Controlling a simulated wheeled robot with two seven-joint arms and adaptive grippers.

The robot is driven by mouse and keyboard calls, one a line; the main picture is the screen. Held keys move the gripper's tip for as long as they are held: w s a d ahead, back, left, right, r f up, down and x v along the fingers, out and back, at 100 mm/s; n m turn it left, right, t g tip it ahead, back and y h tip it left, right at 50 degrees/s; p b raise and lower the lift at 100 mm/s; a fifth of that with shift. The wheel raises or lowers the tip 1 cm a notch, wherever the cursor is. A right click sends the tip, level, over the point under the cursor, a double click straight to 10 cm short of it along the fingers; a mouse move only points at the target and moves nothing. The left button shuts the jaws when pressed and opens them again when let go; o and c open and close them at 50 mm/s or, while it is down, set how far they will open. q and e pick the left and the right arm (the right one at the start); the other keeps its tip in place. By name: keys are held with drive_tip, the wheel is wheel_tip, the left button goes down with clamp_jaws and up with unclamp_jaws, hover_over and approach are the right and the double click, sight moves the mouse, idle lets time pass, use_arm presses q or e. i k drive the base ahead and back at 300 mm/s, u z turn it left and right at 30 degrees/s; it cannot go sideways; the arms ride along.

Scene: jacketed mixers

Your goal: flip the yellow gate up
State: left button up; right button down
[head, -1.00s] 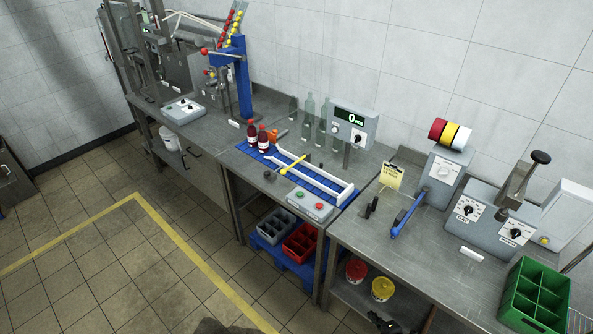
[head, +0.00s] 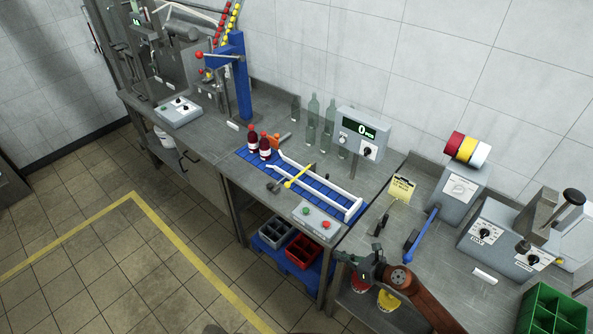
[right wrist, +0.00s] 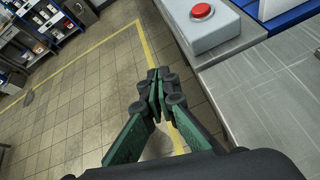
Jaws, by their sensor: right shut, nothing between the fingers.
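The yellow gate (head: 300,176) is a thin bar lying across the blue conveyor (head: 322,190), between its white side rails, to the right of two dark red bottles (head: 258,147). A dark knob sits by its near end. My right gripper (head: 345,258) is in front of the bench edge, below and to the right of the gate and apart from it. It also shows in the right wrist view (right wrist: 156,90), with its fingers together and empty. The gate cannot be made out in the right wrist view. My left gripper is not in view.
A control box (head: 317,222) with green and red buttons stands at the conveyor's near side; its red button (right wrist: 201,11) shows in the right wrist view. A blue-handled tool (head: 421,236) lies on the right bench. A display unit (head: 361,133) stands behind the conveyor.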

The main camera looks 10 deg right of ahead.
sight(287, 184)
drive_tip(key=i, duration=1.2)
